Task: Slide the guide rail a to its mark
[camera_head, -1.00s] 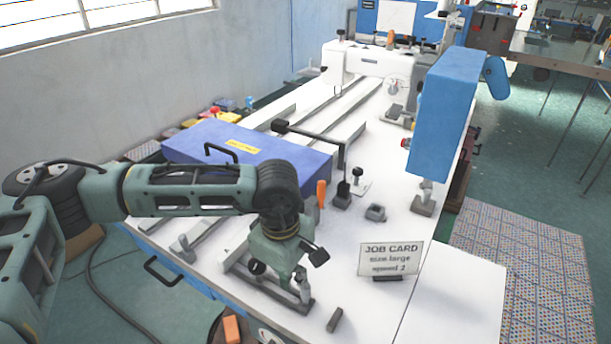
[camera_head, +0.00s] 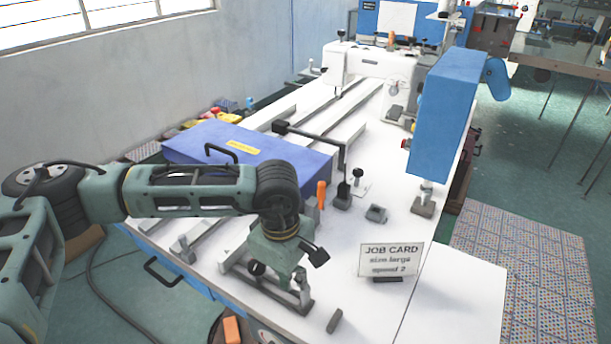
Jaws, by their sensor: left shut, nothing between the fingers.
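Several pale grey guide rails lie on the white table (camera_head: 350,310). Two long rails (camera_head: 347,100) run from the blue box toward the white machine at the back. Shorter rail parts (camera_head: 205,228) show at the near left, in front of the box. No label shows which one is guide rail a. My left gripper (camera_head: 303,296) is shut and empty, pointing down at the near end of the table, close above a dark grey bar (camera_head: 275,288). I cannot tell if it touches the bar. My left arm hides part of the rails. My right gripper is not in view.
A blue box (camera_head: 285,153) with a black handle covers the middle of the rails. A job card (camera_head: 390,259) reads "size large, speed 2". A black bent arm (camera_head: 318,135) and an orange-handled part (camera_head: 321,194) stand nearby. A tall blue housing (camera_head: 440,110) rises at the right.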

